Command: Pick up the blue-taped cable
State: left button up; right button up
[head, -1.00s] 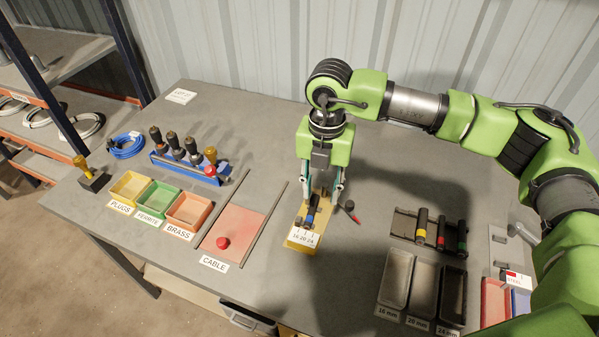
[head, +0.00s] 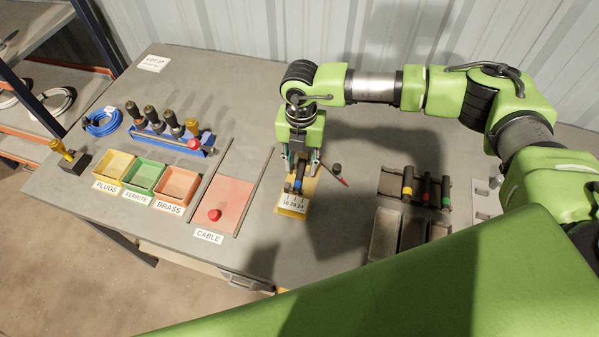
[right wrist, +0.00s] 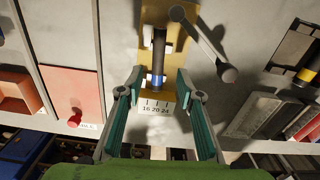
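The blue-taped cable (right wrist: 158,62) is a short black piece with blue tape. It lies on a yellow gauge block (right wrist: 180,45) marked 16 20 24; in the head view the cable (head: 298,181) and the block (head: 293,204) are partly hidden by my right gripper (head: 301,171). In the right wrist view my right gripper (right wrist: 158,80) is open, its teal fingers apart with the cable's taped end between them. I see a gap on both sides of the cable. My left gripper is not in view.
Left of the block is a red cable mat (head: 232,195) with a red knob. A dark rack (head: 395,182) with several taped cables and trays (head: 386,232) stands to the right. A small dark knob-ended tool (head: 337,169) lies close beside the block.

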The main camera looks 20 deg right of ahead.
aim_at(299, 175)
notch_tip(299, 175, down, 3)
jog(key=shift+a+f+p, duration=0.15)
jog(key=shift+f+p, duration=0.05)
jog(key=shift+p, duration=0.7)
jog(key=shift+f, duration=0.45)
grip_shut()
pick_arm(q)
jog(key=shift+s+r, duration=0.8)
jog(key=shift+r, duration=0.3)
pick_arm(e)
jog(key=shift+w, duration=0.1)
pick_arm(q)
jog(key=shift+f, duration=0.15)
pick_arm(e)
jog(key=shift+r, duration=0.15)
